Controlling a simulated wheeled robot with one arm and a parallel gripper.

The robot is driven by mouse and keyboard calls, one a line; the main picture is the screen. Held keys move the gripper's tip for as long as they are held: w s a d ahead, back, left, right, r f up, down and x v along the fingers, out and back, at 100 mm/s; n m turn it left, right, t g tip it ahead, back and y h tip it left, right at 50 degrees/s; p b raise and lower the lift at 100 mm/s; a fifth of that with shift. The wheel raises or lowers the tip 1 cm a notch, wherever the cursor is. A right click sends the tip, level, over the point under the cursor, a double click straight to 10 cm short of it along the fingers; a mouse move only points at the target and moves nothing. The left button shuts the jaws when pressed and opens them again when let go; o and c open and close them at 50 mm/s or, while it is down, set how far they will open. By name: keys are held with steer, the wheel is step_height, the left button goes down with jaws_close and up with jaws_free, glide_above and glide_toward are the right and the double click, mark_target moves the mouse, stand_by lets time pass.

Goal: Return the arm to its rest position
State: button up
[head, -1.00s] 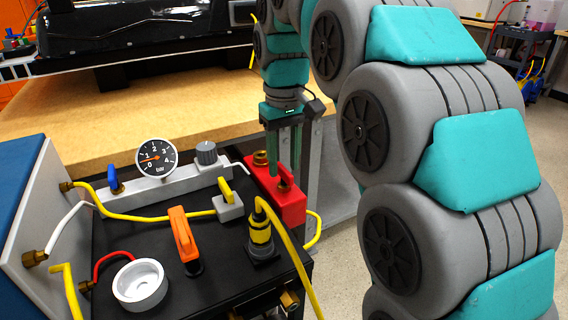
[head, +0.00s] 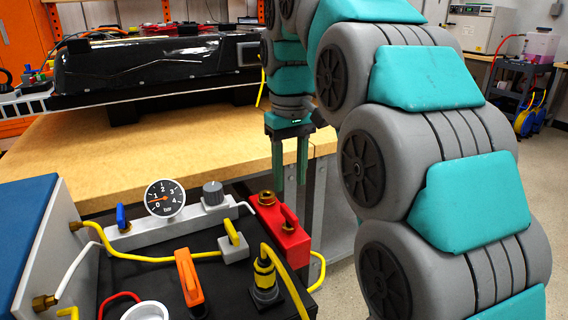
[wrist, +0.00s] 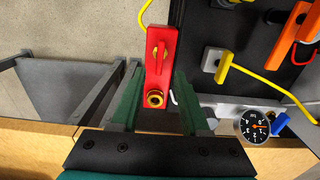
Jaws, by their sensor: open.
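My gripper (head: 290,160) points down in the head view, its two green fingers spread apart with nothing between them. It hangs just above and behind a red block (head: 284,232) with a red handle and a brass fitting on top. In the wrist view my gripper (wrist: 158,92) has its fingers on either side of the near end of the red block (wrist: 158,70) as seen from above, and the brass ring shows between them. My arm comes down from the upper right in the head view.
A black-topped bench unit (head: 215,270) holds a pressure gauge (head: 164,198), an orange-handled switch (head: 189,278), a yellow-and-black connector (head: 265,272) and yellow cables. A wooden table (head: 150,150) carries a black battery pack (head: 160,70) behind. Open floor (head: 335,285) lies right of the unit.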

steer(key=s+d+f+m+g, duration=0.1)
steer(key=s+d+f, duration=0.3)
steer(key=s+f, duration=0.7)
steer(key=s+d+f+m, duration=0.3)
steer(key=s+d+f, duration=0.2)
steer(key=s+f, duration=0.6)
steer(key=s, duration=0.7)
steer(key=shift+d+m+g, duration=0.2)
steer(key=shift+m+g, duration=0.1)
steer(key=shift+g, duration=0.1)
